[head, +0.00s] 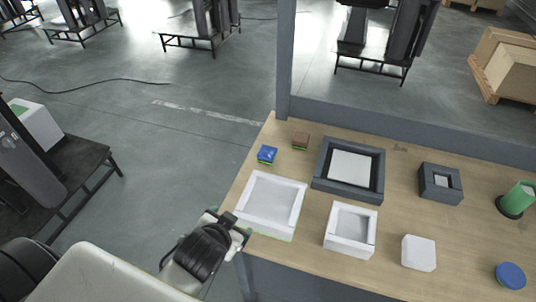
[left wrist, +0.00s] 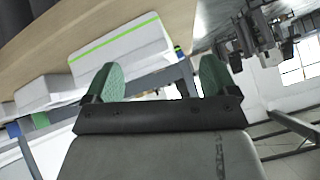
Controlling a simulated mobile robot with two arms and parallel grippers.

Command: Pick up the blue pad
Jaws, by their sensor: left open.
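The blue pad (head: 267,154) lies near the left edge of the wooden table, blue on top with a yellow-green lower layer. A small blue and yellow bit, probably the same pad (left wrist: 179,51), shows past the white tray in the left wrist view. My left gripper (head: 229,223) is at the table's front left edge, beside the white tray and well short of the pad. In the left wrist view its green-padded fingers (left wrist: 160,80) are spread apart with nothing between them. My right gripper is not in view.
A large white tray (head: 247,198) stands between my left gripper and the pad. A brown pad (head: 301,141) lies right of the blue one. Dark trays (head: 378,189), a white box (head: 418,253), a green cylinder (head: 519,196) and a blue disc (head: 510,274) stand farther right. A grey post (head: 285,60) rises behind.

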